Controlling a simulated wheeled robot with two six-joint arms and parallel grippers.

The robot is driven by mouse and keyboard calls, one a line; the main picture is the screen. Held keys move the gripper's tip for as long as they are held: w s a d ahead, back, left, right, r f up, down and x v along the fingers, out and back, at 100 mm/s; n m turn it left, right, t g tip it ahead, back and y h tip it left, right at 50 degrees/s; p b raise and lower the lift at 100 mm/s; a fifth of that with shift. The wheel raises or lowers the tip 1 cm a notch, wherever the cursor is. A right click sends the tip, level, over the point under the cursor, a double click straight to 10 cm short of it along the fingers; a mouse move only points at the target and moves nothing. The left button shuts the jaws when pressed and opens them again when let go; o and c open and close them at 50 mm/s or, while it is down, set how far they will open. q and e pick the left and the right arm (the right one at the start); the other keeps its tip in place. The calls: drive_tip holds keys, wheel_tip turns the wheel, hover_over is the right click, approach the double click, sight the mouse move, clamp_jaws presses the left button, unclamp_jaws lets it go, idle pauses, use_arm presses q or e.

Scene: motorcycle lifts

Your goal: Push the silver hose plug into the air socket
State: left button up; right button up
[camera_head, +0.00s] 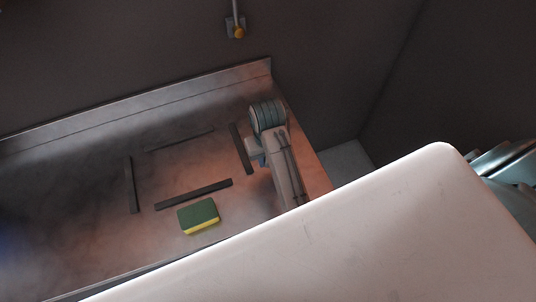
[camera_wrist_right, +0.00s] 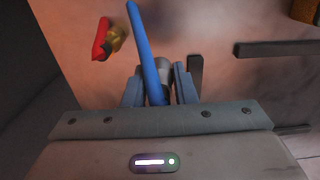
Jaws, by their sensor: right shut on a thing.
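My right gripper (camera_wrist_right: 158,85) is shut, with its two grey-blue fingers on either side of a blue hose-like length (camera_wrist_right: 145,45) in the right wrist view. A greyish rounded piece sits between the fingers, partly behind the blue length; I cannot tell whether it is the silver hose plug. In the head view the right gripper (camera_head: 256,154) is over the right end of the bench, small and partly hidden by its own arm. A brass piece with a red part (camera_wrist_right: 102,40) lies up and left of the fingers, apart from them. I cannot identify the air socket for certain. My left gripper is not in view.
The metal bench (camera_head: 90,190) has a raised back edge and several dark strips (camera_head: 193,194) laid in a rectangle. A green and yellow sponge (camera_head: 198,216) lies near its front. A fixture with a yellow knob (camera_head: 239,32) is on the wall. The bench's left part is clear.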

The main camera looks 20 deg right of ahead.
drive_tip(key=w+t, duration=0.1)
drive_tip(key=w, duration=0.1)
drive_tip(key=w+d+t+b, duration=0.1)
drive_tip(key=w, duration=0.2)
drive_tip(key=w+d+t+b, duration=0.1)
drive_tip(key=w, duration=0.1)
drive_tip(key=shift+w+f, duration=0.15)
drive_tip(key=shift+f, duration=0.05)
drive_tip(key=w+d+r+t+b, duration=0.2)
drive_tip(key=w+r+t+b, duration=0.1)
drive_tip(key=w+r+t, duration=0.4)
drive_tip(key=w+d+r+t+h+b, duration=0.1)
drive_tip(key=w+d+r+t+b, duration=0.1)
drive_tip(key=w+r+t, duration=0.6)
drive_tip(key=shift+w+r+b, duration=0.2)
drive_tip(key=shift+w+b, duration=0.25)
drive_tip(key=shift+w, duration=0.45)
drive_tip(key=shift+w+d, duration=0.15)
